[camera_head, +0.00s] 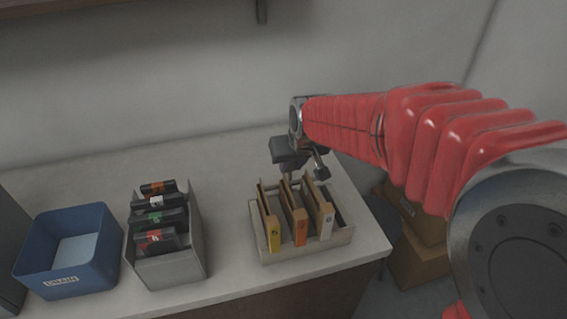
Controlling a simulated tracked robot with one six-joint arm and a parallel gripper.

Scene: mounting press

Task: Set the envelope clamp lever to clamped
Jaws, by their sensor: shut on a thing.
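My gripper (300,168) is at the end of my red-sleeved arm, over the back part of a pale rack (300,254) on the counter. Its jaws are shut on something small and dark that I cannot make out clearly. Three upright slabs stand in the rack, with a yellow (273,234), an orange (300,228) and a white (326,222) front edge, each bearing a dark mark. I cannot pick out the envelope clamp lever for certain, nor its setting. The gripper partly hides the back of the rack.
A blue bin (68,279) with a white label stands at the left. A grey holder (173,267) with several dark labelled packs stands between it and the rack. Cardboard boxes (420,262) lie below the counter's right edge. The counter behind the holder is clear.

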